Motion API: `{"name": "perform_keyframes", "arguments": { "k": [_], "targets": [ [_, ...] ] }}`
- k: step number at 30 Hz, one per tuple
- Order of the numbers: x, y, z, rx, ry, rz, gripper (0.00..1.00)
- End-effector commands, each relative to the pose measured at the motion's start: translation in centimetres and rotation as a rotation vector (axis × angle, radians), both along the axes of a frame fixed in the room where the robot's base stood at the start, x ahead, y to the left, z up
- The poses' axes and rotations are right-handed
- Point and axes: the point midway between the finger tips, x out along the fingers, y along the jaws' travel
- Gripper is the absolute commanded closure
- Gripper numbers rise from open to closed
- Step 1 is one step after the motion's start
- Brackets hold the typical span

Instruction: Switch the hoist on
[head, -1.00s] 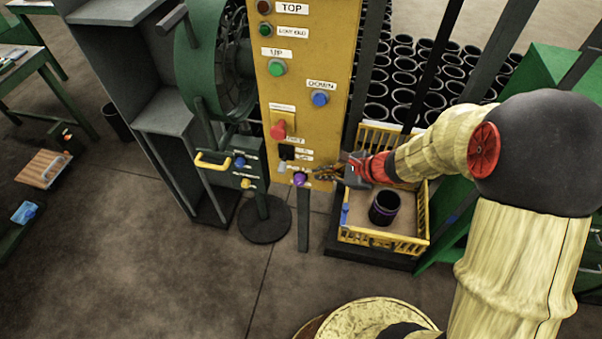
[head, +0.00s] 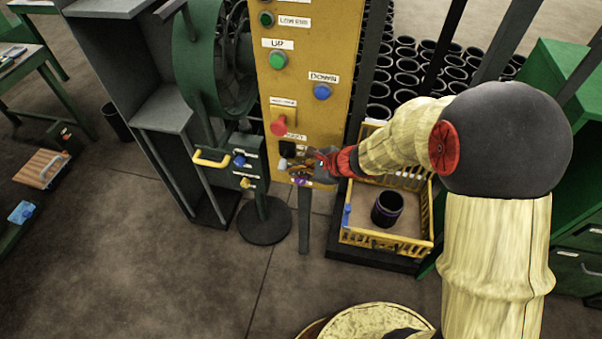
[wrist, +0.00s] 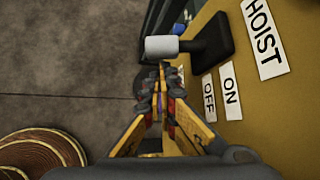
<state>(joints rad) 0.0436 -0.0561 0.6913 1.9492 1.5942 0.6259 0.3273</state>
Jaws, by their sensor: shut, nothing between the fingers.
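The hoist switch has a black base (head: 287,149) and a pale grey lever (head: 283,163), low on the yellow panel (head: 305,110). In the wrist view its lever (wrist: 176,47) sticks out from the black base (wrist: 213,42), near the HOIST label (wrist: 264,36). An ON label (wrist: 230,90) and an OFF label (wrist: 208,98) lie below the switch in that view. I cannot tell which way the lever is set. My gripper (head: 301,171) is shut and empty, close to the lever. In the wrist view the fingertips (wrist: 157,80) are just short of the lever's end; contact is unclear.
A red button (head: 279,126), green UP button (head: 278,60) and blue DOWN button (head: 321,92) are above the switch. A purple knob (head: 301,182) is partly behind my gripper. A yellow crate (head: 385,243) holding a black sleeve (head: 387,209) stands at right.

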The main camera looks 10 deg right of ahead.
Motion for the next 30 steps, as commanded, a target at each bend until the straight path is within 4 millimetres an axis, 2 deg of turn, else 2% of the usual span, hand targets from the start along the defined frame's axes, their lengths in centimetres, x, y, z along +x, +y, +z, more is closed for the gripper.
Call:
{"name": "perform_keyframes", "arguments": {
  "k": [30],
  "targets": [
    [-0.25,0.12,0.57,0.026,0.073,0.0,1.0]
  ]
}}
